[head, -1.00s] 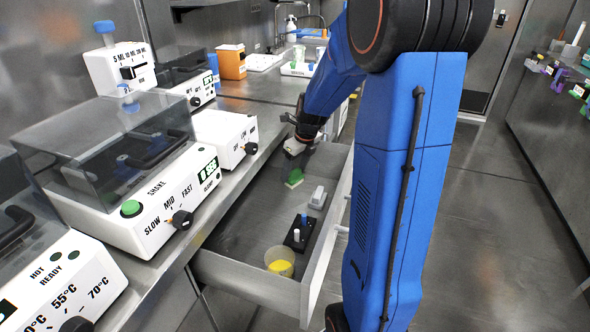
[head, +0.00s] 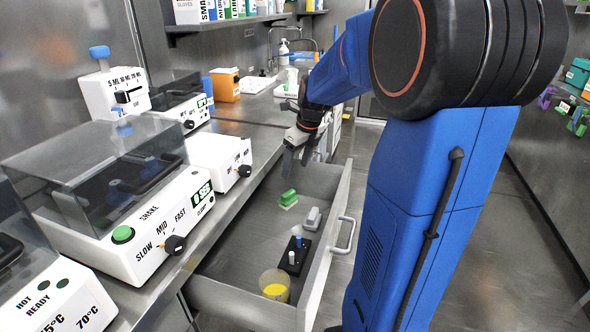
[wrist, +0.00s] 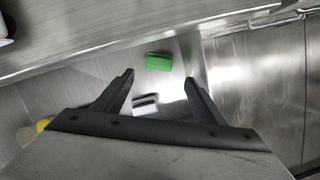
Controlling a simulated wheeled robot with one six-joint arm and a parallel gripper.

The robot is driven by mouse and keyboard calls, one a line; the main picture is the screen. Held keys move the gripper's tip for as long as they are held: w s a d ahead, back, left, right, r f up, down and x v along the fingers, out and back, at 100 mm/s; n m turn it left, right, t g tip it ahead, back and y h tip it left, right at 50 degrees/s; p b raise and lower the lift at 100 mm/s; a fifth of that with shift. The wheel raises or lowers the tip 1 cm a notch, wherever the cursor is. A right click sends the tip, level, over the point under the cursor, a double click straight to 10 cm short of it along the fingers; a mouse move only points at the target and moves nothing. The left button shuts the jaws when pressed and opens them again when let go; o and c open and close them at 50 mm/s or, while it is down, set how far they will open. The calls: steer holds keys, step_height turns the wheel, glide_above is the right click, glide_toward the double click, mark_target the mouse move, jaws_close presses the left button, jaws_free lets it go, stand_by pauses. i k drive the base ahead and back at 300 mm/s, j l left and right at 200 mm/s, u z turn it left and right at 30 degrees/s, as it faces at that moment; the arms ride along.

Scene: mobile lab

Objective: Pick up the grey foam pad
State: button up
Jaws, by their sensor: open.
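A small grey block with a paler raised top (head: 312,218), which looks like the grey foam pad, lies in the open drawer between a green block and a black holder. In the wrist view a pale and dark piece (wrist: 146,103) between my fingers appears to be the same block, partly hidden. My gripper (head: 296,158) is above the far part of the drawer, open and empty, with a gap below it. Its two dark fingers (wrist: 159,78) are spread wide in the wrist view.
The green block (head: 288,199) lies farther back in the drawer (head: 232,288). The black holder (head: 296,256) and a clear cup with yellow contents (head: 275,284) are nearer the front. A shaker (head: 150,220) stands on the bench to the left. The drawer's left floor is bare.

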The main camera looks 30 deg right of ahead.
mark_target(312, 221)
steer(key=k+j, duration=0.15)
steer(key=j, duration=0.2)
steer(key=k+j, duration=0.35)
steer(key=j, duration=0.3)
